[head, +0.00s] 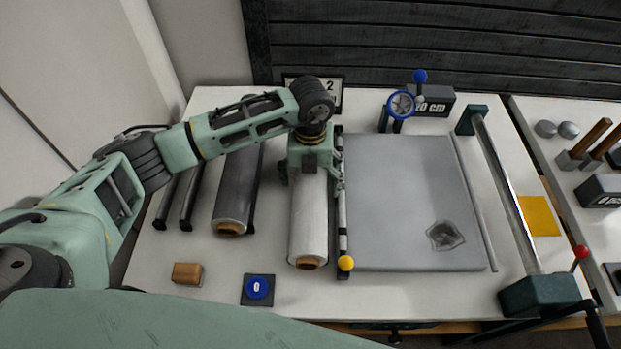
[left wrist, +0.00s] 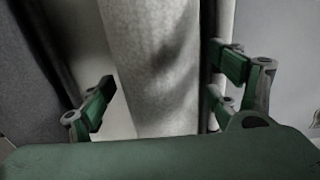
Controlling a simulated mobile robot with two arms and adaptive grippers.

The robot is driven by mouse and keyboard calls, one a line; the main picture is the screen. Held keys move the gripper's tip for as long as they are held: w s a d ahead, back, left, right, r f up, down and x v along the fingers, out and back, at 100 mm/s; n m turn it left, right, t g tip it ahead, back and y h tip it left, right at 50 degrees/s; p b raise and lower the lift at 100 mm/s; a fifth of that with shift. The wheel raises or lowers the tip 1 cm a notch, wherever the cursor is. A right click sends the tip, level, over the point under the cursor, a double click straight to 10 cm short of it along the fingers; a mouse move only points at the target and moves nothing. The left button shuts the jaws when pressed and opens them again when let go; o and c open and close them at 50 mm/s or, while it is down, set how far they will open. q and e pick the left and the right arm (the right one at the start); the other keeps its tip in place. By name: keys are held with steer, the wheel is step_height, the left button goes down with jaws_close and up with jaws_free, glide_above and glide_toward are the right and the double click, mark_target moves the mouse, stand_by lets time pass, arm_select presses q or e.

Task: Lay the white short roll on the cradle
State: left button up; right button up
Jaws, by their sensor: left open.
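The white short roll (head: 309,225) lies lengthwise left of the grey mat, its brown core end facing me. My left gripper (head: 313,174) is over its far half, pointing down. In the left wrist view the white roll (left wrist: 152,70) runs between the open fingers (left wrist: 168,92), with a visible gap on its left side; contact on the right cannot be told. A pair of black rails (head: 180,205) at the far left, which looks like the empty cradle, bears nothing. My right gripper is not in view.
A dark grey roll (head: 237,190) lies on black rails between the empty pair and the white roll. A yellow-knobbed bar (head: 343,225) runs close along the white roll's right. A wooden block (head: 187,273) and a blue-topped button (head: 258,287) sit in front. The grey mat (head: 400,200) fills the middle.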

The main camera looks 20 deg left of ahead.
arm_select(q)
step_height(320, 180, up, 12)
steer(key=shift+f, duration=0.15)
stand_by(0.7)
